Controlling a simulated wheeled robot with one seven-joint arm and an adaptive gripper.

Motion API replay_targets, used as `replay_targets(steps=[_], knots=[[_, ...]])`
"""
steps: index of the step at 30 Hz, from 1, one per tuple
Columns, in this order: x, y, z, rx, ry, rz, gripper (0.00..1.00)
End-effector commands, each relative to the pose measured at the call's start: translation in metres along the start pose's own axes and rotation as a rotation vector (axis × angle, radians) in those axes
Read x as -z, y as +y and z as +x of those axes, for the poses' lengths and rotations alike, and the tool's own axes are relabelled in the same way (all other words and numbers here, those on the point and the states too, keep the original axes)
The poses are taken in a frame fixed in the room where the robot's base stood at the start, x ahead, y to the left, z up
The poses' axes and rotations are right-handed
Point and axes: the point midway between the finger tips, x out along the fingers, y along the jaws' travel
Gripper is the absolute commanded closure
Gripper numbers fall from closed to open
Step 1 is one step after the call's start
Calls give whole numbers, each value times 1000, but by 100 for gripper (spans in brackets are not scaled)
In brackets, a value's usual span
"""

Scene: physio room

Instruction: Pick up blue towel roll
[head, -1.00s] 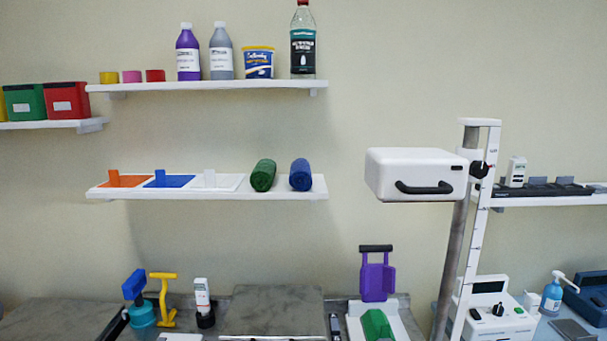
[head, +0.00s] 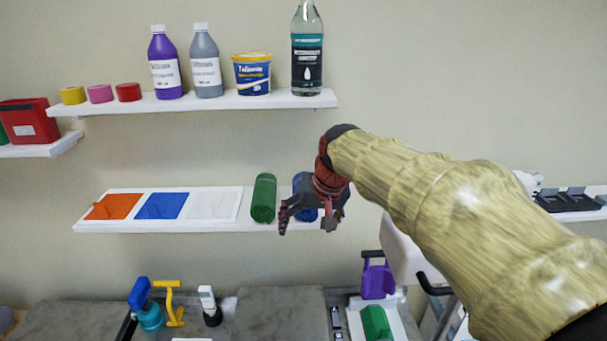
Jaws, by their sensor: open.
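The blue towel roll (head: 299,182) lies on the lower wall shelf, at its right end, with its end towards me. My gripper (head: 304,222) is open in front of it and hides most of it. Only part of the blue shows above and between the fingers. I cannot tell whether the fingers touch it. A green towel roll (head: 264,198) lies just left of the blue one, close to my gripper's left finger.
The lower shelf (head: 150,227) also holds a tray with orange, blue and white sections. The upper shelf (head: 210,103) carries bottles, a tub and small tape rolls. A purple-handled item (head: 377,280) and a green block (head: 376,322) are below.

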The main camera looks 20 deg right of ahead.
Motion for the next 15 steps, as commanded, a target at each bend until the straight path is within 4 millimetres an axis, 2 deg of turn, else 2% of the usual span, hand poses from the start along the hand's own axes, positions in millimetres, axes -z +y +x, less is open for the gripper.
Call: replay_targets(steps=[1,6,10,15], knots=[[21,1,-14,0,-4,17,24],[70,7,-30,6,-6,66,24],[97,12,-37,9,-6,94,24],[116,16,-40,13,-6,115,24]])
